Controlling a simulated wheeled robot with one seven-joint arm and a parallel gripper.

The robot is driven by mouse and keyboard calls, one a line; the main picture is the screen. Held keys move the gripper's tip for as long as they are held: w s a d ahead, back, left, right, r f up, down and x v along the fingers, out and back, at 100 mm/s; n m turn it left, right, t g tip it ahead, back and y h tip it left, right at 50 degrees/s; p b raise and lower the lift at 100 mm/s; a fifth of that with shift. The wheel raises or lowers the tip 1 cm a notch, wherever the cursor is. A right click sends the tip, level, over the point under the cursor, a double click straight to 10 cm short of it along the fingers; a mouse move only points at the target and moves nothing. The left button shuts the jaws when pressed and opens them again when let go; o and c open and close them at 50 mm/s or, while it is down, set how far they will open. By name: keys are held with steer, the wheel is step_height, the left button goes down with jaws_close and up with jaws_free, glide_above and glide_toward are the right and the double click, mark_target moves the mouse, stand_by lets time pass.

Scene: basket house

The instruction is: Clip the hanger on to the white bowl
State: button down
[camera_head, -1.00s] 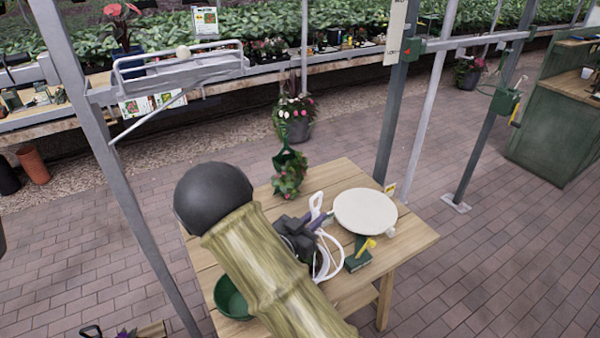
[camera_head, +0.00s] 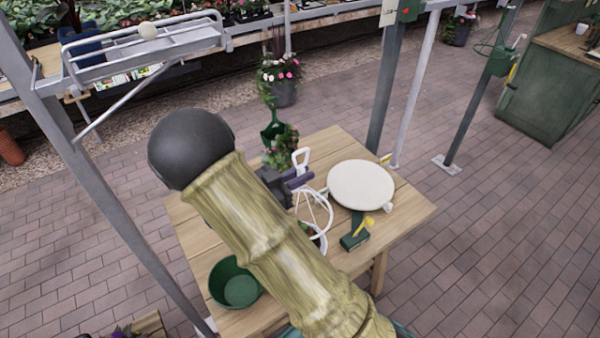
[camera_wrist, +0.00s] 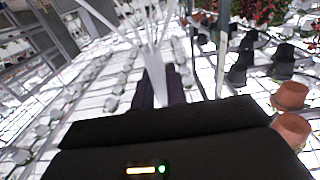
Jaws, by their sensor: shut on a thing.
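My gripper (camera_head: 292,179) is shut on the white hanger (camera_head: 302,158). The hanger's looped top rises above the fingers and its thin white prongs (camera_head: 318,206) spread below, over the wooden table. In the wrist view, my fingers (camera_wrist: 158,88) close on the white stem of the hanger (camera_wrist: 155,68), and its prongs fan upward in the picture. A white round dish, apparently the white bowl (camera_head: 361,184), is on the right side of the table, right of the hanger and apart from my gripper. I cannot tell its depth. My arm hides part of the table.
A green bowl (camera_head: 235,283) stands at the table's left front. A green box with a yellow part (camera_head: 355,235) lies in front of the white dish. A plant in a green hanging pot (camera_head: 280,140) is at the table's back. A grey post (camera_head: 388,90) rises behind the table (camera_head: 410,208).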

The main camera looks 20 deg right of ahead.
step_height(320, 180, down, 14)
steer(key=b, duration=1)
stand_by(0.5)
steer(key=shift+a+f, duration=0.1)
steer(key=shift+a, duration=0.05)
stand_by(0.8)
steer(key=shift+s, duration=0.15)
steer(key=shift+w+f, duration=0.15)
steer(key=shift+w, duration=0.05)
stand_by(0.3)
steer(key=shift+s+f+b, duration=0.1)
steer(key=shift+f+b, duration=0.2)
stand_by(1.5)
steer(key=c, duration=1.3)
jaws_free()
steer(key=shift+c, duration=0.2)
steer(key=b+v, duration=0.3)
steer(key=v, duration=1.4)
steer(key=shift+a+b, duration=0.15)
steer(key=shift+b, duration=0.2)
